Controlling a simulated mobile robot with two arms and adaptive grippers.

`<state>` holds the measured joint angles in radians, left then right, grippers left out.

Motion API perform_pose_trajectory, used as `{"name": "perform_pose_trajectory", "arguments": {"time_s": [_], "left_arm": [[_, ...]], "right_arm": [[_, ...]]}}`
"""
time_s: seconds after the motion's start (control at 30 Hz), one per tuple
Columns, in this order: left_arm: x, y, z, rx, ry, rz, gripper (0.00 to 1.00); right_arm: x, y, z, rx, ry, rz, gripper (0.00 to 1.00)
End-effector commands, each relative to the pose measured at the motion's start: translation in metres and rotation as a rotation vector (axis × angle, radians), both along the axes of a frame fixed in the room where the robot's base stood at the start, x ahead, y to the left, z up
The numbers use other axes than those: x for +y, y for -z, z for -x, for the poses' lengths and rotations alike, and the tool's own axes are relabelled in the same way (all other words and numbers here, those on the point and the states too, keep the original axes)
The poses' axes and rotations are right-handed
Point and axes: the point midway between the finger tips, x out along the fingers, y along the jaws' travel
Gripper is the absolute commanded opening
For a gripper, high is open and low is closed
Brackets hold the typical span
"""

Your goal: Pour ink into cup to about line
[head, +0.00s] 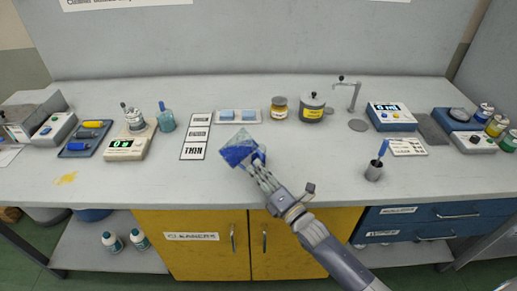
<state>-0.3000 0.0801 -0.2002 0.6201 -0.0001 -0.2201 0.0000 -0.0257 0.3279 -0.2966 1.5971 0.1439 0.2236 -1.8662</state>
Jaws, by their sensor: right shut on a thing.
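My right gripper (258,160) reaches in from the lower right and is shut on a tilted container of blue ink (237,148), held above the front middle of the bench. Its upper part looks pale and clear, its lower part deep blue. I cannot tell whether any ink is flowing out. A small metal-coloured cup (134,124) sits on a scale (127,147) with a green display at the left. A dark cup (374,173) with a blue-handled tool in it stands at the right. No fill line is readable on either. My left gripper is not in view.
Label cards (197,136) and a tray with blue blocks (240,116) lie behind the container. A teal bottle (167,119), an amber jar (279,107), a lidded pot (312,107) and a blue device (391,116) stand farther back.

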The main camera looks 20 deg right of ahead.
Motion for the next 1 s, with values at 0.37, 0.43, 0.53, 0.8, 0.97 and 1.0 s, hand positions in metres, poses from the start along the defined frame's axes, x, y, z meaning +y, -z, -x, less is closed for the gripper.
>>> {"name": "perform_pose_trajectory", "arguments": {"time_s": [0.37, 0.43, 0.53, 0.8, 0.97, 1.0], "left_arm": [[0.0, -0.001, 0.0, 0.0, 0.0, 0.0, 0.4], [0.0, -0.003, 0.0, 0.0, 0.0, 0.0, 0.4], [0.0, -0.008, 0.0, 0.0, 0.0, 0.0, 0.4], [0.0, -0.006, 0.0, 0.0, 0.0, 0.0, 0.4], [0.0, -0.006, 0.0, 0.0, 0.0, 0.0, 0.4], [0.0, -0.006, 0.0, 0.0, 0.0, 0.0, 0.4]], "right_arm": [[0.0, -0.001, 0.0, -0.003, 0.0, 0.002, 0.0], [0.0, -0.003, 0.0, -0.006, 0.0, 0.017, 0.0], [-0.002, -0.008, -0.001, -0.014, 0.002, 0.066, 0.0], [-0.006, -0.002, -0.003, -0.061, 0.004, 0.268, 0.0], [-0.007, -0.002, -0.003, -0.079, 0.007, 0.342, 0.0], [-0.007, -0.002, -0.003, -0.08, 0.007, 0.352, 0.0]]}}
